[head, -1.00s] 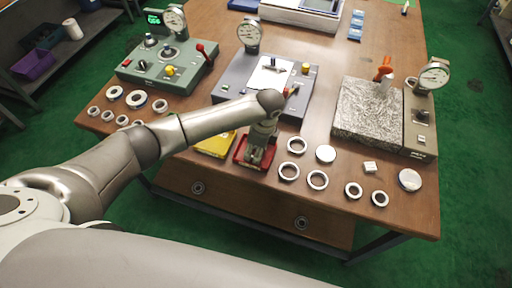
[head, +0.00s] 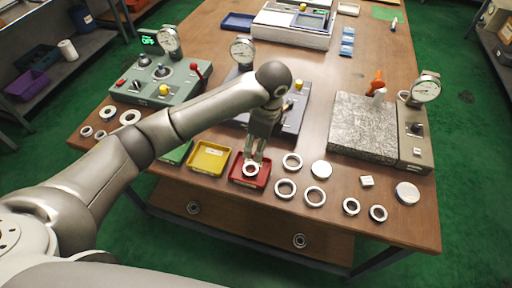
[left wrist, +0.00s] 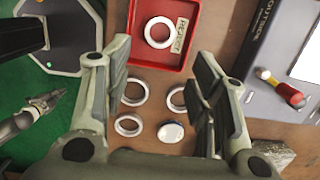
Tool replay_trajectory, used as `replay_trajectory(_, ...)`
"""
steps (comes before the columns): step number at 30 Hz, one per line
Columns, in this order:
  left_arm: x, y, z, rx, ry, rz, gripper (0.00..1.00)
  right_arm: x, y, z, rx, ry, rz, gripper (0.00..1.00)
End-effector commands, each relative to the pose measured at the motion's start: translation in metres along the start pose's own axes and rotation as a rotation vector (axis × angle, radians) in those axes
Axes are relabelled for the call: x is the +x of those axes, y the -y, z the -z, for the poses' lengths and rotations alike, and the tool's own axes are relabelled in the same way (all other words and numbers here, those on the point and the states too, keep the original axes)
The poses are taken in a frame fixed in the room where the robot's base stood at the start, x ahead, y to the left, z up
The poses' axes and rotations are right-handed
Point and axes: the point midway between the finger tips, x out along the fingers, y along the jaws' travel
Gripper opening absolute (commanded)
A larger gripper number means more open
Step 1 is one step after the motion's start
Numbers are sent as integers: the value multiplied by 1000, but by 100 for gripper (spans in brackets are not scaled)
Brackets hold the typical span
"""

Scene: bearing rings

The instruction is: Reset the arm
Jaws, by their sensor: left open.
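My left gripper (head: 257,158) is open and empty above the red tray (head: 235,179) at the table's front edge. A pale metal ring (head: 250,169) lies in that tray. In the left wrist view the open fingers (left wrist: 160,80) frame loose rings beyond them, and the ring (left wrist: 158,32) lies flat in the red tray (left wrist: 185,50) beside a "REJECT" label. A grey part that looks like my right gripper (left wrist: 40,104) shows small at the left of the wrist view. Its jaws are too small to read.
Yellow tray (head: 209,157) and green tray stand left of the red one. Several loose rings and discs lie to the right. Gauge stations stand behind: green (head: 150,88), a grey-blue one partly behind my arm, and a stone plate (head: 362,125) with dial gauge (head: 425,88).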

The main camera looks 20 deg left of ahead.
Motion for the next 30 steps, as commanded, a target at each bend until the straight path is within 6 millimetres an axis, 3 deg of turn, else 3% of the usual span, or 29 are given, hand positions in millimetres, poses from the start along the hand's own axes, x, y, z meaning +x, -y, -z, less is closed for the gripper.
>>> replay_trajectory(13, 0, 0, 0, 0, -1, 0, 52, 0, 1, 1, 0, -1, 1, 0)
replay_trajectory(17, 7, -7, 9, -8, -24, 1, 52, 0, 1, 1, 0, -1, 1, 0)
replay_trajectory(24, 38, -49, 52, -126, -176, 21, 52, 0, 1, 1, -1, -1, 1, 0)
replay_trajectory(30, 56, -87, 76, -323, -319, 35, 52, 0, 1, 1, -1, -1, 1, 0)
